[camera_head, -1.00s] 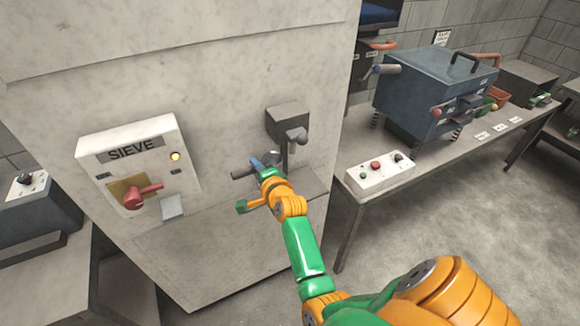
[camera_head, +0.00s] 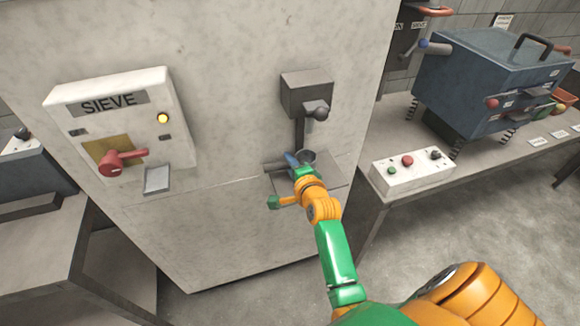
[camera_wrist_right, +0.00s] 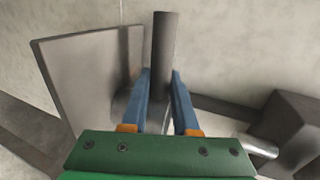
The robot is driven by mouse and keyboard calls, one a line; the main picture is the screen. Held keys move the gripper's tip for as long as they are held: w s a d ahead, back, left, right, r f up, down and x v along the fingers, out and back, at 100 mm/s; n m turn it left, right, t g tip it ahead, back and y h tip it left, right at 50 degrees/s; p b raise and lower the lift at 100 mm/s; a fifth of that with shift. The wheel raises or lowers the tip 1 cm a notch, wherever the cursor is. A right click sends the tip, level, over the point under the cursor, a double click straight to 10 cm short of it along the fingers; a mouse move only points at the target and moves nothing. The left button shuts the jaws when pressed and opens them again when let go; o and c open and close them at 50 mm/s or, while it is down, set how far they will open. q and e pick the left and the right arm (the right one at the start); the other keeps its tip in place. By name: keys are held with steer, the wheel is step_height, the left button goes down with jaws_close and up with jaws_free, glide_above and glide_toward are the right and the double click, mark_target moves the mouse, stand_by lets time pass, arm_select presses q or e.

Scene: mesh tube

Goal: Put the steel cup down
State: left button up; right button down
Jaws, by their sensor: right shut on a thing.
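The steel cup (camera_head: 308,156) shows its round rim just beyond my right gripper, below the spout of a dark wall unit and over a small grey shelf (camera_head: 331,174). My right gripper (camera_head: 291,160) is shut on the cup; a grey bar that looks like its handle sticks out left of the blue fingers. In the right wrist view the bar (camera_wrist_right: 164,55) lies between the two fingers (camera_wrist_right: 161,100). Most of the cup's body is hidden by the gripper. I cannot tell whether its base touches the shelf. My left gripper is not in view.
The dark spout unit (camera_head: 306,94) hangs close above the cup. A SIEVE panel (camera_head: 117,125) with a red lever and a lit yellow lamp is to the left. A bench at right holds a blue machine (camera_head: 490,85) and a button box (camera_head: 412,174).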

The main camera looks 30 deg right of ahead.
steer(key=shift+s+f, duration=0.1)
steer(key=shift+f, duration=0.05)
steer(key=c, duration=0.7)
jaws_free()
steer(key=shift+d, duration=0.15)
